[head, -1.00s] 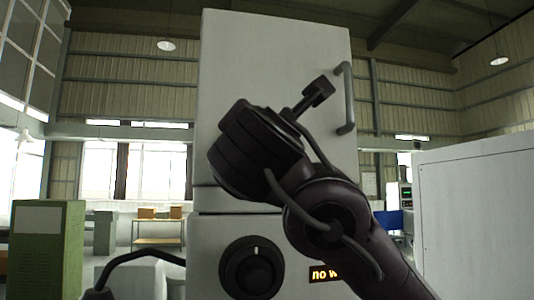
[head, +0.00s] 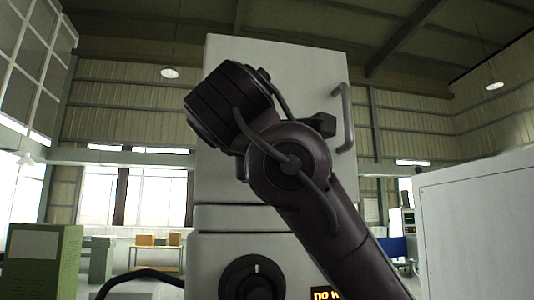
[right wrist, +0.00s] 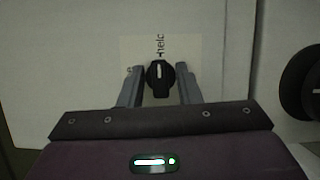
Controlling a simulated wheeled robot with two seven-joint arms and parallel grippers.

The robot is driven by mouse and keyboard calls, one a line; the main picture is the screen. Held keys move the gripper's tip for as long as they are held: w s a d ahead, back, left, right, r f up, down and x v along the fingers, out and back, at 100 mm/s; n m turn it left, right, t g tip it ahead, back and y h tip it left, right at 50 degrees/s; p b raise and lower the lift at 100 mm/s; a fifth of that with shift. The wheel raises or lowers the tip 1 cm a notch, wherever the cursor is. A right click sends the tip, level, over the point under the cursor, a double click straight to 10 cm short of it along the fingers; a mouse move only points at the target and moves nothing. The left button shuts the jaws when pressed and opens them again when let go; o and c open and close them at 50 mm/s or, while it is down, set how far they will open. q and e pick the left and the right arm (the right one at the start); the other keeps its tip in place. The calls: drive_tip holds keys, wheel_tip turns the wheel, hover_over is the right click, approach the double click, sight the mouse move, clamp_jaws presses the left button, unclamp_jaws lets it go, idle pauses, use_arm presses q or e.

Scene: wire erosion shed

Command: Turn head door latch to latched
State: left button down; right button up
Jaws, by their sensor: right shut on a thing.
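The head door latch shows in the right wrist view as a small black knob (right wrist: 160,76) with a white mark, on a pale panel. The mark runs up and down in that view. A label with sideways, partly legible lettering lies just beyond it. My right gripper (right wrist: 160,72) has one finger on each side of the knob and is shut on it. In the head view my right arm covers the gripper and latch in front of the white cabinet door (head: 310,75). My left gripper is not in view.
A large black dial (head: 252,278) sits below the door seam, with an amber display (head: 325,293) beside it. A grey bar handle (head: 345,118) stands on the door's right edge. A white cabinet (head: 480,230) is at right, a green cabinet (head: 45,262) at left.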

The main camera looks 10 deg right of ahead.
drive_tip(key=shift+m, duration=0.4)
drive_tip(key=o, duration=0.6)
drive_tip(key=shift+w, duration=0.1)
drive_tip(key=shift+o, duration=0.2)
drive_tip(key=b+v, duration=0.2)
drive_tip(key=v, duration=0.5)
drive_tip(key=shift+s+b, duration=0.4)
drive_tip(key=shift+a, duration=0.1)
